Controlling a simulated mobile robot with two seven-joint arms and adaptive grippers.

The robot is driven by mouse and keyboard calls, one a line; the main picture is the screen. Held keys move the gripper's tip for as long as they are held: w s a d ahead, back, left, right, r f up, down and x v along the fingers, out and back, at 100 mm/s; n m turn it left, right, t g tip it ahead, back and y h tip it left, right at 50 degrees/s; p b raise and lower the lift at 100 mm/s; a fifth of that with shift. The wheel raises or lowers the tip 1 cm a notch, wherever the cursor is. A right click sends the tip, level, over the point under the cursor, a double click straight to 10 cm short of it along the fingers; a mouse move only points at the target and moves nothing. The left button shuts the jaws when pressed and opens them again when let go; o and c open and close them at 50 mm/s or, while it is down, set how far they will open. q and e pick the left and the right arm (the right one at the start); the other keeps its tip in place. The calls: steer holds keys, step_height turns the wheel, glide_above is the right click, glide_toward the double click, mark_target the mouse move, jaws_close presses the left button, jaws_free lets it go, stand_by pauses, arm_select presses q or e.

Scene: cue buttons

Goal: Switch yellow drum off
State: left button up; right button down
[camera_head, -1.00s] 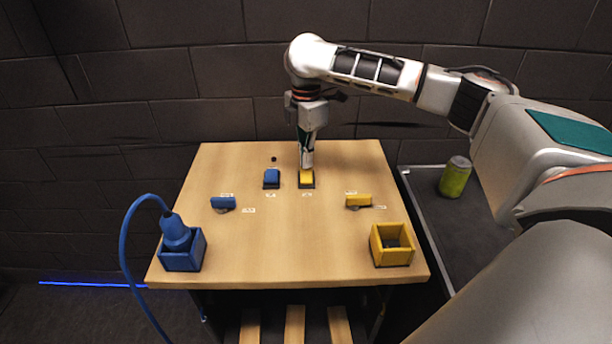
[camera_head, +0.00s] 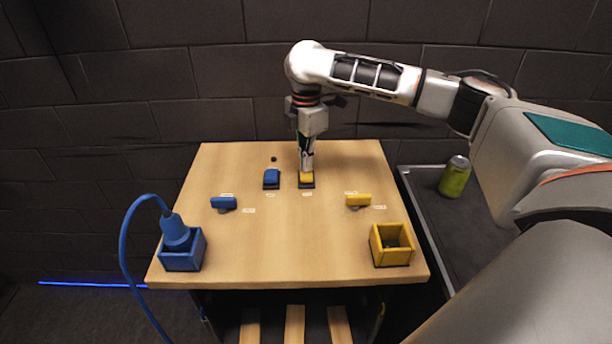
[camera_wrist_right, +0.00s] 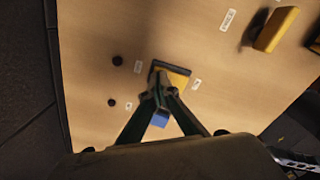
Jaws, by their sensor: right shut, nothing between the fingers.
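A yellow rocker-like block (camera_head: 306,179) sits on a dark base near the back middle of the wooden table; it also shows in the wrist view (camera_wrist_right: 179,80). My right gripper (camera_head: 307,171) is shut and empty, pointing down, its fingertips at the far part of this block. They seem to touch it; the fingers partly hide it. I cannot tell which yellow thing is the drum. My left gripper is not in view.
A matching blue block (camera_head: 271,178) is close left of the yellow one. A blue knob (camera_head: 223,203) and a blue box (camera_head: 182,262) with a corded blue plug (camera_head: 175,232) stand at left. A green can (camera_head: 455,177) is on the dark side surface. The table's middle is clear.

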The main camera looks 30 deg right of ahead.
steer(key=shift+r, duration=3.5)
